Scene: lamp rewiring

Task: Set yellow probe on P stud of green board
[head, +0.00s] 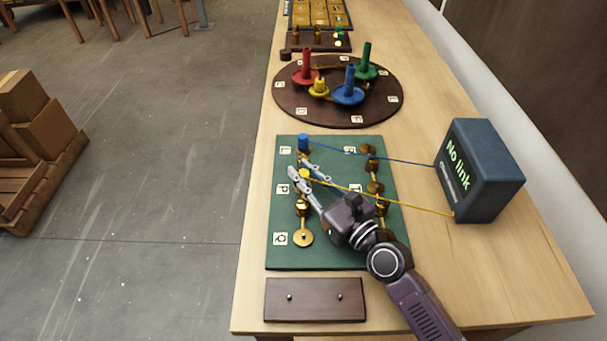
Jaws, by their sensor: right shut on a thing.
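The green board (335,252) lies on the bench with brass studs and small white letter tiles. The letters are too small to read surely; the middle-left tile (283,189) may be the P. My right gripper (304,173) is shut on the yellow probe (304,174), held upright at the board's left column, just right of that tile. The fingers hide its lower end, so I cannot tell whether it touches a stud. The blue probe (303,142) stands at the upper-left stud. My left gripper is not in view.
A dark box (480,170) reading "No link" stands right of the board; a blue wire (390,158) and a yellow wire (420,207) run from it to the probes. A round board (290,103) with coloured pegs lies behind. A brown plate (315,302) lies in front.

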